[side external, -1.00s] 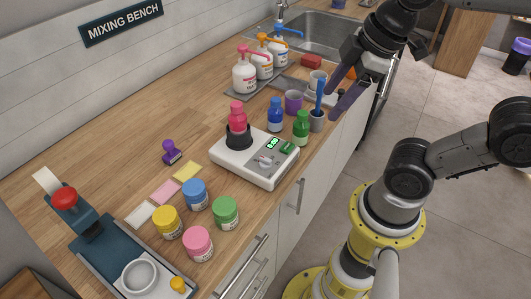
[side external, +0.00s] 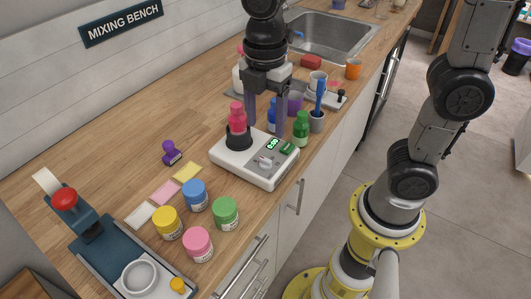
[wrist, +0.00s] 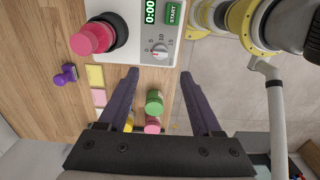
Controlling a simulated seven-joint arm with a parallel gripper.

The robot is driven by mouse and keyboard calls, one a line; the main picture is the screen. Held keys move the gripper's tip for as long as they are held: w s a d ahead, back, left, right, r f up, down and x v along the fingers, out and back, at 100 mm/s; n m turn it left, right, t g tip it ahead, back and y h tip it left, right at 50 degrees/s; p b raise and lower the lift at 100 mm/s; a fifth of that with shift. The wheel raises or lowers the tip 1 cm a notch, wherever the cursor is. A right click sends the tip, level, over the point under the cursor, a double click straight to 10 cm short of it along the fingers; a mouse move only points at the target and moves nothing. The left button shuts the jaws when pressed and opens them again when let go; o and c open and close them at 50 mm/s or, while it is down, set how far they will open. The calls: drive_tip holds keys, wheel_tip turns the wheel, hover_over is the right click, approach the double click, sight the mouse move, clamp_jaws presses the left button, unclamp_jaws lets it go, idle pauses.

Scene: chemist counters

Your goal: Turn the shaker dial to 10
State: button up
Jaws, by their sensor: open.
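The white shaker (side external: 238,167) stands on the wooden counter, with a pink-red bottle (side external: 237,117) in its black holder. My gripper (side external: 264,128) points down over the shaker's back edge, open and empty. In the wrist view its fingertips (wrist: 159,74) are spread, with the dial between and beyond them.
Green and blue bottles (side external: 301,128) and a grey cup with a blue tool (side external: 317,120) stand close behind the shaker. Several lidded jars (side external: 197,242) stand in front. A purple stamp (side external: 171,153) and coloured note pads are at left. The counter behind them is clear.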

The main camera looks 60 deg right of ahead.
sight(265, 159)
wheel_tip(265, 159, down, 10)
drive_tip(key=shift+r, duration=0.15)
idle(0.3)
clamp_jaws()
